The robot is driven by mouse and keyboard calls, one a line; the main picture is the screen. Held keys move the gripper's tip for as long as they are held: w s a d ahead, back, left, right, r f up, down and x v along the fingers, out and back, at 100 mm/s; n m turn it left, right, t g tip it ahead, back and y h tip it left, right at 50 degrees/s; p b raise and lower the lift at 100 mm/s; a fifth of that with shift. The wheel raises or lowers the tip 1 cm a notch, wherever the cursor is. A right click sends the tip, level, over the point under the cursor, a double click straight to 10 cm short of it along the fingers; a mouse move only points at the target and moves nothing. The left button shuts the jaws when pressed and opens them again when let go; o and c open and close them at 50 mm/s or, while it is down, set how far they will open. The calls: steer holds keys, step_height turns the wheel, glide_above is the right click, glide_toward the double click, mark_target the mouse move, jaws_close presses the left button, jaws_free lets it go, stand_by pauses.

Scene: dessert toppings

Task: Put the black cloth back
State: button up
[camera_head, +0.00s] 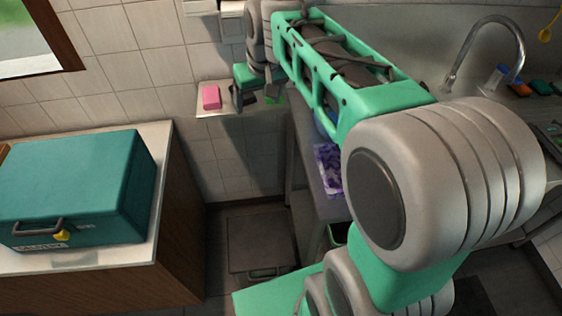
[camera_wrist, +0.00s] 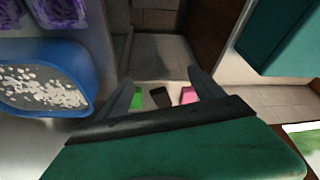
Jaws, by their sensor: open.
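A small wall shelf (camera_head: 215,112) holds a pink item (camera_head: 211,97), a dark item that looks like the black cloth (camera_head: 246,98), and a green item (camera_head: 273,97) in a row. In the wrist view the black cloth (camera_wrist: 160,96) lies between the green item (camera_wrist: 136,98) and the pink item (camera_wrist: 188,95). My gripper (camera_head: 255,92) is at the shelf, over its right part. In the wrist view my gripper (camera_wrist: 162,80) has its fingers apart with nothing held between them. The gripper body hides the near part of the shelf.
A teal box (camera_head: 75,185) stands on the left counter (camera_head: 160,140). A purple package (camera_head: 328,168) lies on the right counter. The wrist view shows a blue bowl of white pieces (camera_wrist: 88,62). A faucet (camera_head: 490,50) is at the right.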

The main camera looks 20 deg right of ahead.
steer(key=s+f, duration=0.4)
steer(key=s, duration=0.5)
steer(key=s+f+m, duration=0.1)
steer(key=s+f, duration=0.2)
steer(key=s, duration=0.5)
steer(key=shift+s+d+f+h, duration=0.2)
steer(key=shift+s+f+h, duration=0.1)
steer(key=shift+s+f, duration=0.1)
